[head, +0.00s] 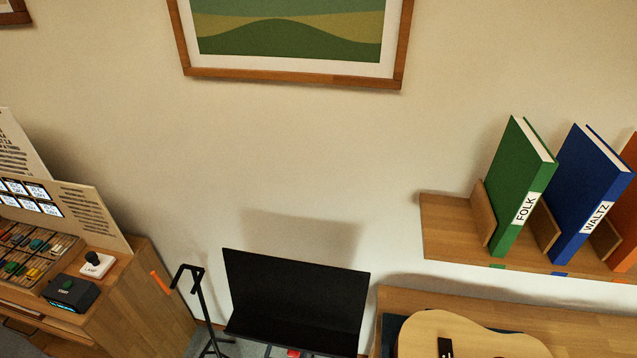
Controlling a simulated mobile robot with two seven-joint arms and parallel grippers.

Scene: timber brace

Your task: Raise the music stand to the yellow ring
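The music stand (297,297) shows at the bottom centre as a wide black panel in front of the wall. Its lower part and shaft are cut off by the picture's bottom edge. A small red part (293,353) shows at its lower edge; I cannot tell what it is. No yellow ring is visible. Neither of my grippers is in view.
A thin black stand with hooked arms (190,275) stands just left of the music stand. A wooden cabinet (150,300) with small devices is at the left. A guitar (465,335) lies at lower right, below a wall shelf (450,230) holding upright binders.

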